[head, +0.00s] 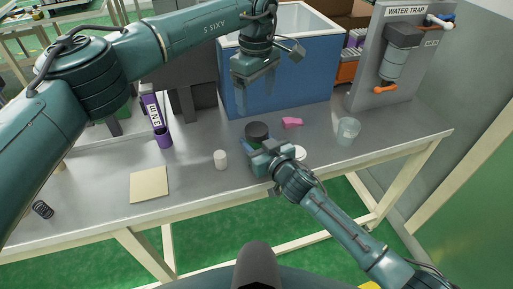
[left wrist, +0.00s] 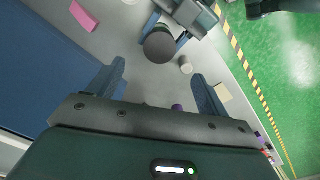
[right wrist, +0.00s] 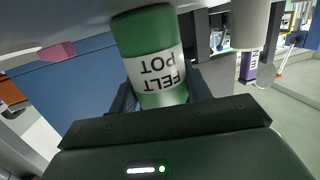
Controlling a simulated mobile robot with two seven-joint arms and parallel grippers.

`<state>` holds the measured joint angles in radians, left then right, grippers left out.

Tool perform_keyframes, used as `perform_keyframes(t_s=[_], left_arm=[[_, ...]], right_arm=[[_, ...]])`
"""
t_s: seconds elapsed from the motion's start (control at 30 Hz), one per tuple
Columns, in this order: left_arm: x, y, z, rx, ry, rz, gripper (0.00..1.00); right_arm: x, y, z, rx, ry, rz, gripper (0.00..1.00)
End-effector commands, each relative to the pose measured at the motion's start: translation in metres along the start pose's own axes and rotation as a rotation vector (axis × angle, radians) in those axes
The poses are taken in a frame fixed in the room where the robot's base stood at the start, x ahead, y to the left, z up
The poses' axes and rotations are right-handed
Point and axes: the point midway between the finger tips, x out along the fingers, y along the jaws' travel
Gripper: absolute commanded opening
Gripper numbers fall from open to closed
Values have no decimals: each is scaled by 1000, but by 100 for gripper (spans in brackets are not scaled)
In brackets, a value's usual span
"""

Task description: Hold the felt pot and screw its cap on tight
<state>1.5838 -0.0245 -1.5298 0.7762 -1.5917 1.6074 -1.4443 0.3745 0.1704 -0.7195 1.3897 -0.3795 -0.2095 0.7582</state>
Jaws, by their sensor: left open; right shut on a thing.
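The felt pot (right wrist: 158,72) is a green cylinder with a white FELT POT label, seen upside down in the right wrist view. My right gripper (head: 258,146) is shut around its side at the bench. The dark round cap (head: 257,130) shows at the top of the pot in the head view. It also shows from above in the left wrist view (left wrist: 159,46). I cannot tell how tightly it sits. My left gripper (head: 256,96) is open and empty, above and behind the cap, with its fingers pointing down. The cap lies ahead of its fingertips in the left wrist view, apart from them.
A pink piece (head: 292,122), a white disc (head: 300,153), a clear cup (head: 348,131) and a white cylinder (head: 220,160) stand around the pot. A blue bin (head: 290,85) is behind. A purple holder (head: 163,138) and beige pad (head: 149,184) are left. The bench's front edge is close.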

Motion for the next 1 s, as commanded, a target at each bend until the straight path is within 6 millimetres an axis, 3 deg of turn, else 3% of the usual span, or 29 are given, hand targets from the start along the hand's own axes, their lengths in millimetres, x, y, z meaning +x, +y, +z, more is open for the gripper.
perform_keyframes(t_s=[0.2,0.5,0.53,0.8,1.0], left_arm=[[-21,0,0,0,-1,0,78],[-22,0,0,1,-1,-1,78],[-22,0,0,1,-1,-1,78],[-22,0,0,1,-1,-1,78],[-22,0,0,1,-1,-1,78]], right_arm=[[0,0,1,0,-2,0,0],[0,0,1,0,-2,0,0],[0,0,1,0,-2,0,50],[0,0,0,0,-1,0,72],[0,0,0,0,0,0,74]])
